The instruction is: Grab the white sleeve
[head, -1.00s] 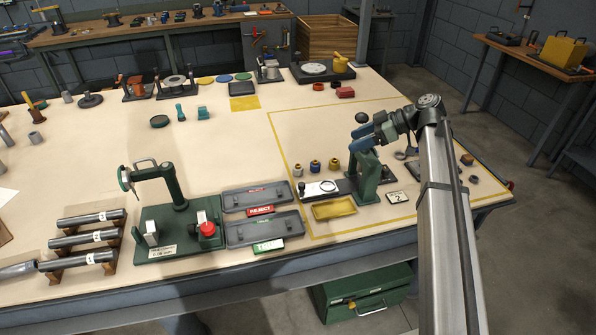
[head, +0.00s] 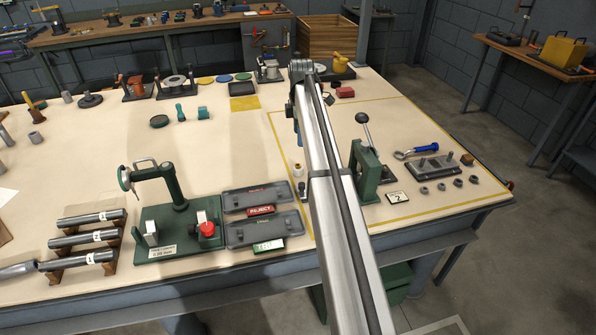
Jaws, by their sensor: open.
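The white sleeve (head: 298,169) stands on the table just left of my arm's link, inside the yellow-lined area. It is small and only partly clear in this view. My arm crosses the picture from the bottom to a joint above the table's middle. My gripper's fingers are hidden behind that link; only a small dark blue part of the wrist shows at its left edge. I cannot see how far the fingers are from the sleeve. The blue and yellow sleeves beside it are hidden by the arm.
A green press (head: 364,172) with a ball-topped lever stands right of the arm. A grey pin block (head: 436,167), a blue-handled tool (head: 417,152) and several small rings lie farther right. Grey reject and accept trays (head: 262,234) and a green fixture (head: 160,243) are on the left.

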